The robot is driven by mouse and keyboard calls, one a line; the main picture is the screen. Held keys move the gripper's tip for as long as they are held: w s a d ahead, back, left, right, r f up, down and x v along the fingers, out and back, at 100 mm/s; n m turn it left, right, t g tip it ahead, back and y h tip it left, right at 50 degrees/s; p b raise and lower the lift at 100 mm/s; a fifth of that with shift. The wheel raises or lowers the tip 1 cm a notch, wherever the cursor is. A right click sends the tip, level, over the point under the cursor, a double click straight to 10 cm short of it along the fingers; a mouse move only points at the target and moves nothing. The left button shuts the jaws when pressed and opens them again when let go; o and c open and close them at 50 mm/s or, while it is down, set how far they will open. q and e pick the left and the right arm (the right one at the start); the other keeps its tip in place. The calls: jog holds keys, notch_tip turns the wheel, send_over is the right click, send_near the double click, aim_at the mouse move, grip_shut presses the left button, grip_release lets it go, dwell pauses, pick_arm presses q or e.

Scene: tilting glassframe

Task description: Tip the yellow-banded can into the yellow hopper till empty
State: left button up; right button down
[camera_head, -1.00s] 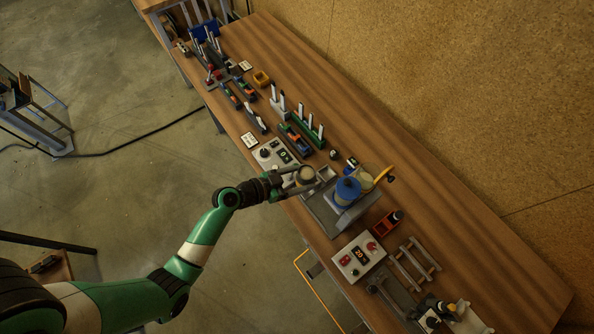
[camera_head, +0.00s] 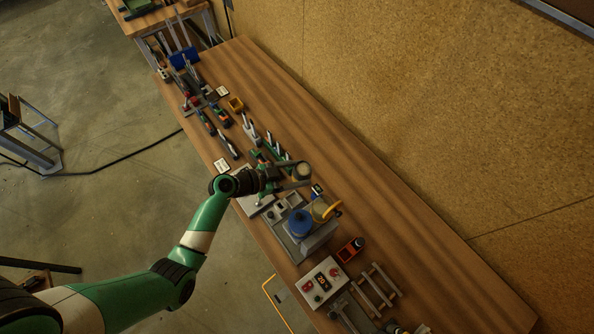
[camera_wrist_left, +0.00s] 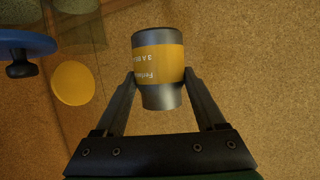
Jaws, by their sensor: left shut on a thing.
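My left gripper (camera_head: 293,183) is shut on the can (camera_head: 303,172), which is held above the bench with a pale round end facing the head camera. In the left wrist view the can (camera_wrist_left: 158,66) is grey metal with a yellow band, between the fingertips (camera_wrist_left: 160,88). The text on its band appears upside down there. Its contents are not visible. The yellow hopper (camera_head: 320,208) stands below and right of the can in the head view, apart from it. In the left wrist view a yellow disc (camera_wrist_left: 73,84) shows inside a clear body at left. My right gripper is not in view.
A blue-lidded container (camera_head: 299,222) stands beside the yellow hopper; its lid shows in the left wrist view (camera_wrist_left: 22,44). A yellow-orange lever (camera_head: 333,209) sticks out by the hopper. A control box (camera_head: 321,283) lies nearer the front. The bench strip along the wall is clear.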

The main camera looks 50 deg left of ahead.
pick_arm(q)
jog(key=d+r+m+t+y+b, duration=0.3)
jog(key=d+m+y+b, duration=0.4)
jog(key=m+y, duration=0.3)
jog(key=m, duration=0.4)
jog(key=shift+s+r, duration=0.15)
jog(key=shift+s, duration=0.25)
dwell(5.4)
